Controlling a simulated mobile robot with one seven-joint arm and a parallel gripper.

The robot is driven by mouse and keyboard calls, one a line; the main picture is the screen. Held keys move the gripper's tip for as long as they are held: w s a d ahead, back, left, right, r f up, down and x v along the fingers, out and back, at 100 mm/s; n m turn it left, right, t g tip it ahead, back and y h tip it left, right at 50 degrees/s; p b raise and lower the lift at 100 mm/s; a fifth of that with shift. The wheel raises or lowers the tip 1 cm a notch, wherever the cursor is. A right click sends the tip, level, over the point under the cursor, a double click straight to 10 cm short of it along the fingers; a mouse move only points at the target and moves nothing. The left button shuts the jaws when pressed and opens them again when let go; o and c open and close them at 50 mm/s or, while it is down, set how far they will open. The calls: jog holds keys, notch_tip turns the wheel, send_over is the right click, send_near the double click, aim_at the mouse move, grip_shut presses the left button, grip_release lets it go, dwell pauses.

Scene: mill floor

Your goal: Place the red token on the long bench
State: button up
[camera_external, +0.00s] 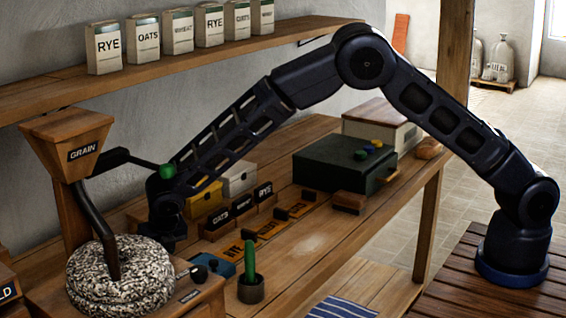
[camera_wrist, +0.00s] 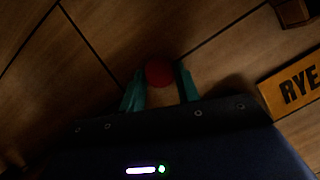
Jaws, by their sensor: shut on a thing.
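In the wrist view, a round red token (camera_wrist: 159,73) sits between the two teal fingertips of my gripper (camera_wrist: 161,86), which is shut on it. Below it are wooden planks with dark seams (camera_wrist: 85,60); the gap between token and planks cannot be judged. In the external view, my gripper (camera_external: 166,238) hangs pointing down at the left end of the long wooden bench (camera_external: 318,242), beside the speckled millstone. The red token is not visible in that view. An orange RYE label (camera_wrist: 292,88) lies to the right in the wrist view.
The millstone (camera_external: 120,278) and grain hopper (camera_external: 68,138) stand at the left. A cup (camera_external: 251,291) with a green rod, a blue tray (camera_external: 212,264), labelled boxes (camera_external: 239,180) and a dark green case (camera_external: 330,165) occupy the bench. Its front middle is clear. A shelf (camera_external: 200,62) runs above.

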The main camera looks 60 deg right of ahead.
jog(key=o, duration=0.9)
jog(key=shift+o, duration=0.2)
jog(key=v, duration=1.2)
jog(key=shift+s+r, duration=0.1)
